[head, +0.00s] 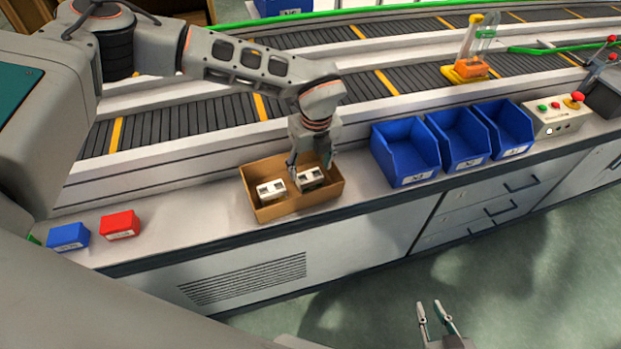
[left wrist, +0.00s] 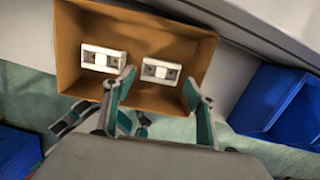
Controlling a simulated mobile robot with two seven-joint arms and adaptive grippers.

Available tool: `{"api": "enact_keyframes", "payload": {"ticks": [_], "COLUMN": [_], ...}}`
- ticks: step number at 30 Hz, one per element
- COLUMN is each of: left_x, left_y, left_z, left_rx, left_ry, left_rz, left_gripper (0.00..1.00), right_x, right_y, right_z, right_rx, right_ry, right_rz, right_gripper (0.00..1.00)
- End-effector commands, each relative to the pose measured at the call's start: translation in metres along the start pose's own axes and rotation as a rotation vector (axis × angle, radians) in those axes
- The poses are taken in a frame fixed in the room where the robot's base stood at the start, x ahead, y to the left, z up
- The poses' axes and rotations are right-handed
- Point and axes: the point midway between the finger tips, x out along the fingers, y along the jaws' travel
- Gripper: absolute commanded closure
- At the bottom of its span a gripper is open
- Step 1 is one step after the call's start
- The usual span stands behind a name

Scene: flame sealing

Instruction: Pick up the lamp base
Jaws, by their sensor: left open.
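Two white block-like parts with square recesses sit side by side in an open cardboard box (head: 268,213). They appear to be the lamp bases: the left one (head: 270,190) lies clear of the gripper, and the right one (head: 311,178) lies under my left gripper (head: 309,168). In the left wrist view, the open fingers of my left gripper (left wrist: 157,91) point into the box, with the right white part (left wrist: 161,71) just beyond and between the fingertips. Contact cannot be told. My right gripper (head: 431,308) is open and empty in front of the counter, low in the head view.
Blue bins (head: 406,160) stand right of the box. A red box (head: 120,225) and a small blue box (head: 68,237) stand at the left. A conveyor (head: 220,111) runs behind, carrying an orange-based glass piece (head: 470,66).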

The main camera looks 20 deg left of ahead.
Motion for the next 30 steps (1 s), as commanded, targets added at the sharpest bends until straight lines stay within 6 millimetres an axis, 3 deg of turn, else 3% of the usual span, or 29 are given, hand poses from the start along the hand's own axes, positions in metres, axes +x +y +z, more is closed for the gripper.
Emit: {"api": "enact_keyframes", "payload": {"ticks": [4, 12, 20, 21, 24, 30], "left_x": [0.016, 0.051, 0.054, 0.054, 0.054, 0.054], "left_y": [0.000, -0.001, -0.001, -0.001, -0.001, -0.001], "left_z": [0.000, -0.001, -0.001, -0.001, -0.001, 0.000], "left_rx": [0.000, 0.000, 0.001, 0.001, 0.001, 0.001], "left_ry": [0.001, 0.001, 0.001, 0.001, 0.001, 0.001], "left_rz": [0.001, 0.001, -0.001, -0.001, -0.001, -0.001], "left_gripper": [0.44, 0.44, 0.44, 0.47, 0.73, 0.75], "right_x": [-0.005, -0.004, -0.003, -0.003, -0.003, -0.003], "right_y": [-0.004, -0.004, -0.002, -0.002, -0.002, -0.002], "right_z": [0.012, 0.011, 0.005, 0.004, 0.003, 0.003], "right_rx": [0.003, 0.002, 0.001, 0.001, 0.001, 0.001], "right_ry": [-0.023, -0.022, -0.012, -0.010, -0.008, -0.008], "right_rz": [-0.006, -0.006, -0.004, -0.004, -0.003, -0.003], "right_gripper": [0.79, 0.79, 0.79, 0.79, 0.79, 0.79]}}
